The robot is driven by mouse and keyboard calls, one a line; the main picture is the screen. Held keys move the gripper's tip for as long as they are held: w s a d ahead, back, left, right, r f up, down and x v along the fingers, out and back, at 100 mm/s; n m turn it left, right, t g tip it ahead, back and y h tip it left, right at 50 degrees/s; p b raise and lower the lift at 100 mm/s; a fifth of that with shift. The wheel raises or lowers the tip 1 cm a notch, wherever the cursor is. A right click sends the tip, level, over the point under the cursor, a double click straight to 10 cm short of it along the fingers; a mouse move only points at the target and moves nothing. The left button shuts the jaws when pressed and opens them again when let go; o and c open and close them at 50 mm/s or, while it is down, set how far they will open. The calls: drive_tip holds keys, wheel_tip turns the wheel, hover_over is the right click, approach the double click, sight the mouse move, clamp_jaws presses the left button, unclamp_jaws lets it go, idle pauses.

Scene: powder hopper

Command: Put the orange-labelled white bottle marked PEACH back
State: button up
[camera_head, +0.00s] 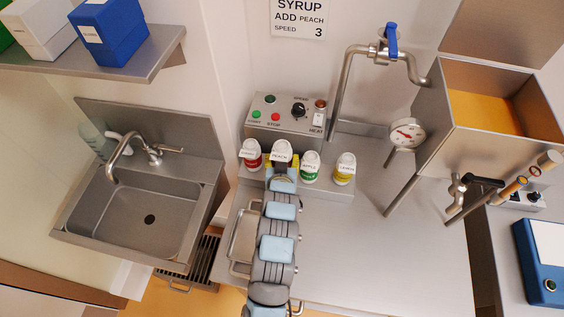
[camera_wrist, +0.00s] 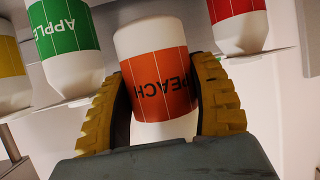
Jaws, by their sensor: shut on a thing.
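The white PEACH bottle with the orange label (camera_wrist: 158,80) is between the two yellow-padded fingers of my gripper (camera_wrist: 165,100), which is shut on it. In the head view the white PEACH bottle (camera_head: 281,152) shows only its top, at the row of bottles on the steel ledge (camera_head: 254,184); my arm hides its lower part. It is between the red-labelled bottle (camera_head: 252,156) and the green APPLE bottle (camera_head: 310,167). The wrist view is upside down. I cannot tell whether the bottle's base touches the ledge.
The yellow-labelled bottle (camera_head: 344,169) stands right of APPLE. Behind the row is a control box (camera_head: 285,113) with buttons and a knob. A steel hopper (camera_head: 480,140) and a dial gauge (camera_head: 406,134) are at right. A sink (camera_head: 145,215) is at left.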

drive_tip(key=shift+w+f, duration=1.6)
drive_tip(key=shift+f, duration=0.25)
drive_tip(key=shift+f+p, duration=0.55)
drive_tip(key=shift+f, duration=1)
drive_tip(key=shift+f, duration=0.15)
drive_tip(key=o, duration=1)
drive_tip(key=shift+c, duration=0.2)
drive_tip(key=shift+r, duration=0.2)
